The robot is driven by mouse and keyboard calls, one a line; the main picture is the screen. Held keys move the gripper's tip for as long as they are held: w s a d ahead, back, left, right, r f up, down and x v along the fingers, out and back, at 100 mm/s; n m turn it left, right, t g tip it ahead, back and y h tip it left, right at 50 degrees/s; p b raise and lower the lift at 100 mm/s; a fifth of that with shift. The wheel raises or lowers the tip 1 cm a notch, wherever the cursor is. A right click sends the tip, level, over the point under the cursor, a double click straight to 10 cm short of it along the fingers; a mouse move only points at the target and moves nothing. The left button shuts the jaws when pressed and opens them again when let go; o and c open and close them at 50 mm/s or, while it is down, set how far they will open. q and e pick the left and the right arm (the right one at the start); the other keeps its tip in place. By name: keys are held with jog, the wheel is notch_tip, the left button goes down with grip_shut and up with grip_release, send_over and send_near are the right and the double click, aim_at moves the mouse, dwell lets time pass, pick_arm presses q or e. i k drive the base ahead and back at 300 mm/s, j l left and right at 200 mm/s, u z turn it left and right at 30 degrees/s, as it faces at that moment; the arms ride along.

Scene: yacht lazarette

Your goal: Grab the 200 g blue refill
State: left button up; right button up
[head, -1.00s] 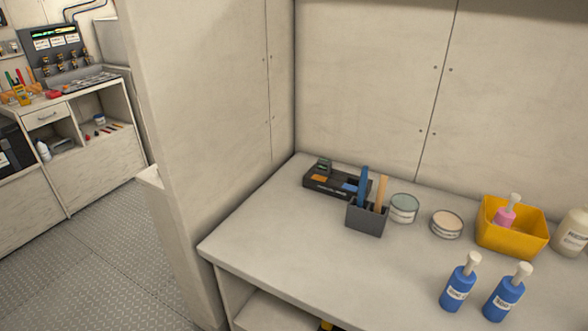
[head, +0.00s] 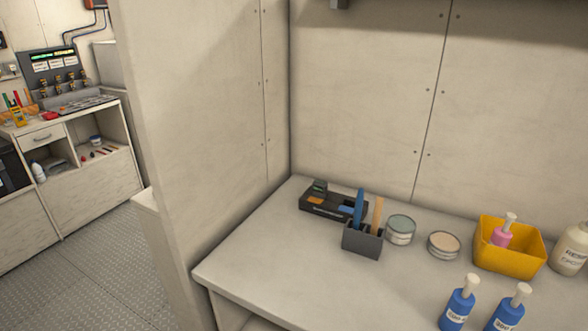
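Two blue bottles with white tops and white labels stand upright near the front right of the bench. The left blue bottle (head: 457,308) shows almost whole, and the right blue bottle (head: 507,312) is cut off by the bottom edge. Their label text is too small to read, so I cannot tell which is the 200 g refill. A pink bottle (head: 502,235) with a white top is inside a yellow bin (head: 510,262) behind them. Neither of my grippers shows in the head view.
The bench (head: 300,271) is clear at its front left. A grey holder (head: 362,242), a black device (head: 322,205), two round tins (head: 400,230) (head: 443,245) and a cream bottle (head: 571,250) stand along the back. A partition wall (head: 200,130) borders the bench's left side. Another workbench (head: 85,185) stands far left.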

aim_at(462, 300)
jog(key=k+j+z, duration=0.1)
jog(key=z, duration=1.4)
